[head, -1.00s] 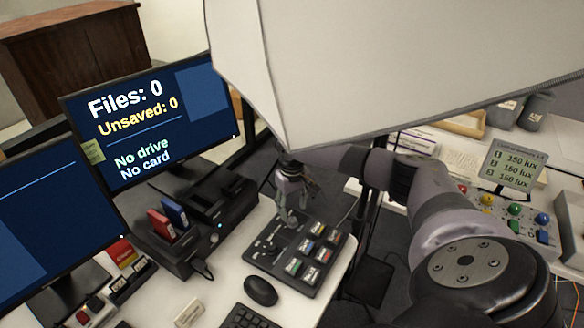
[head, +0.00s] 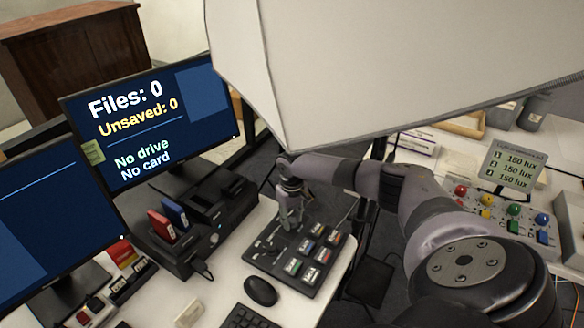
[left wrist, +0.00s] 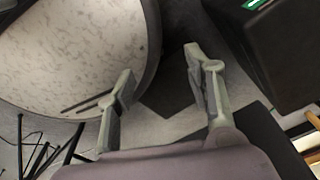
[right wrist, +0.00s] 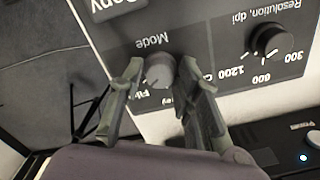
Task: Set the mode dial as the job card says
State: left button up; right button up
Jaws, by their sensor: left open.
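The dark control panel (head: 262,262) lies on the white desk in the head view, with several coloured buttons. The mode dial (right wrist: 160,72) is a small grey knob, seen upside down under the word "Mode" in the right wrist view. Its pointer and the labels around it are partly hidden. My right gripper (head: 291,226) is at the panel's far edge. In the right wrist view its fingers (right wrist: 157,66) stand on either side of the dial; contact is unclear. My left gripper (left wrist: 158,64) is open and empty, away from the panel. I cannot make out a job card.
A resolution dial (right wrist: 270,42) sits beside the mode dial. A mouse (head: 261,291) and a keyboard (head: 248,317) are near the panel. A black dock (head: 190,250) holds red and blue drives. A large white softbox (head: 380,70) hangs above my right arm.

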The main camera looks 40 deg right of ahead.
grip_shut()
jog(key=shift+n, duration=0.3)
jog(key=n, duration=0.4)
jog(key=shift+p, duration=0.35)
jog(key=n, duration=0.4)
jog(key=shift+n, duration=1.6)
jog(key=shift+o, duration=2.4)
grip_release()
